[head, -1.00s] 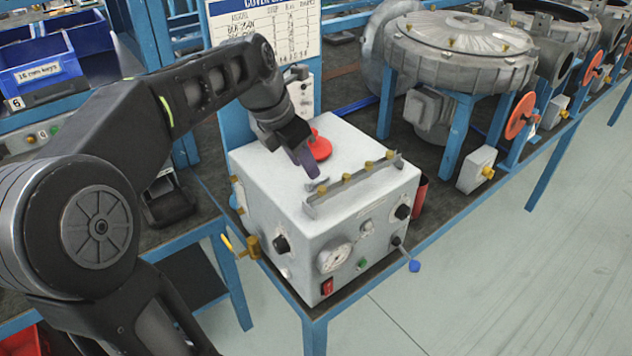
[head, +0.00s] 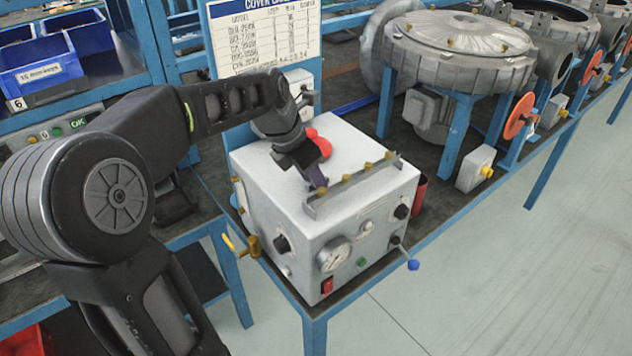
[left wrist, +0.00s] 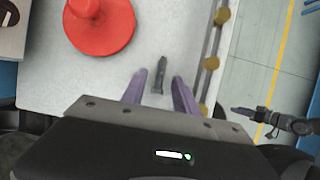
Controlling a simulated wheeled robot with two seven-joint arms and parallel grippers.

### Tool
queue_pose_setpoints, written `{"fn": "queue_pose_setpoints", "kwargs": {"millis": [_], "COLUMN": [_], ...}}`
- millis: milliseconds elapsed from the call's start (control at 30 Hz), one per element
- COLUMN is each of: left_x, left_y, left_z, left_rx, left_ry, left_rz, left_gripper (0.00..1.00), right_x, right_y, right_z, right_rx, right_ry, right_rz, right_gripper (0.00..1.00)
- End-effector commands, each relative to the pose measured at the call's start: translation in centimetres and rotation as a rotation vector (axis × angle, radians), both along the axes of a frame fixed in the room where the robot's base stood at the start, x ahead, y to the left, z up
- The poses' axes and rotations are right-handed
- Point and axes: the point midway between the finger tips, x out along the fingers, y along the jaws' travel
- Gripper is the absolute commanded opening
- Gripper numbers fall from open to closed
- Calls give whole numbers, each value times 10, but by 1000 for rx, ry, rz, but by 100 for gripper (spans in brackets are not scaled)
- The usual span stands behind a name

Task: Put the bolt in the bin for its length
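The bolt (left wrist: 160,75) is a small dark grey piece lying on the white top of the box-shaped control unit (head: 350,235). My left gripper (left wrist: 160,90) is open, with its purple fingers on either side of the bolt, whose near end lies between the tips. In the head view the left gripper (head: 314,182) hides the bolt. A blue bin (head: 45,72) with a white label stands at the far left; its label is too blurred to read surely. My right gripper (left wrist: 255,115) shows small in the left wrist view, apart from the unit.
A red round knob (left wrist: 100,25) stands on the unit's top, left of the bolt. A metal rail with brass knobs (head: 350,186) runs along the unit's front edge. A white chart (head: 265,35) stands behind. Large blowers (head: 460,50) fill the right bench.

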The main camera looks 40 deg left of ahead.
Motion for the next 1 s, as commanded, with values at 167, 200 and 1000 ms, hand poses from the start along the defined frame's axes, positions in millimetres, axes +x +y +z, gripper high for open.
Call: {"fn": "queue_pose_setpoints", "kwargs": {"millis": [167,200,1000], "left_x": [0,0,0], "left_y": [0,0,0], "left_z": [0,0,0], "left_rx": [0,0,0], "left_ry": [0,0,0], "left_rz": [0,0,0], "left_gripper": [36,36,0], "right_x": [0,0,0], "right_y": [0,0,0], "right_z": [0,0,0], "right_rx": [0,0,0], "right_ry": [0,0,0], "right_rz": [0,0,0], "right_gripper": [50,50,50]}}
